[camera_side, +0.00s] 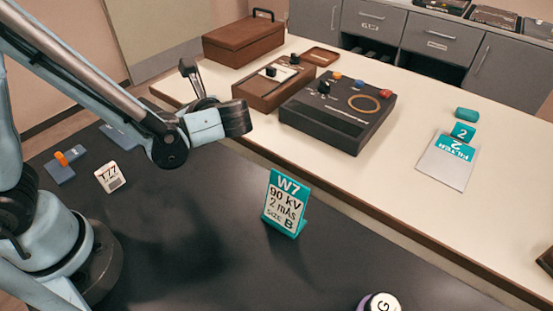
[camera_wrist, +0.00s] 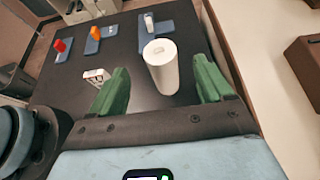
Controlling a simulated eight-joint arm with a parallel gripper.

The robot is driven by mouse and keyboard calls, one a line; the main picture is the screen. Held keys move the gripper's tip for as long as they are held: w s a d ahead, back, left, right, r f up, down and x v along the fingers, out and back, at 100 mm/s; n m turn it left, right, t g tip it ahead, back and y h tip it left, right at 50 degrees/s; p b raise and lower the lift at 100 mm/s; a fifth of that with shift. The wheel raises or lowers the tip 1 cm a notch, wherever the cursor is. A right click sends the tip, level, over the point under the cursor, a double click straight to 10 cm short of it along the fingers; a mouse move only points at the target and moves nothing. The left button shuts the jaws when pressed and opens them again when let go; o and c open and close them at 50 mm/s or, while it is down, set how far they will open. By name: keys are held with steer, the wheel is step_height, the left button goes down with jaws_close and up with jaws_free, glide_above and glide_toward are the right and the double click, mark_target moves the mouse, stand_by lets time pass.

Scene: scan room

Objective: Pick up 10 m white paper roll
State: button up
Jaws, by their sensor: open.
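A white paper roll (camera_wrist: 162,68) stands in the wrist view as a plain white cylinder with a lighter, small-marked top. My gripper (camera_wrist: 161,80) is open, with one green finger to the left of the roll and one to the right. The roll appears between the fingers in the picture, with a visible gap on each side. I cannot tell how far beyond the fingertips it is. In the side view I cannot make out the roll or the green fingers; the arm may hide them.
Blue holders carry a red (camera_wrist: 60,45), an orange (camera_wrist: 96,32) and a white piece (camera_wrist: 149,22). A W7 sign (camera_side: 286,203) stands mid-table. A control box (camera_side: 338,112) sits on the pale counter.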

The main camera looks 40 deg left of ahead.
steer(key=x, duration=0.7)
steer(key=shift+a, duration=0.1)
steer(key=c, duration=1.4)
steer(key=shift+r, duration=0.15)
steer(key=shift+c, duration=0.2)
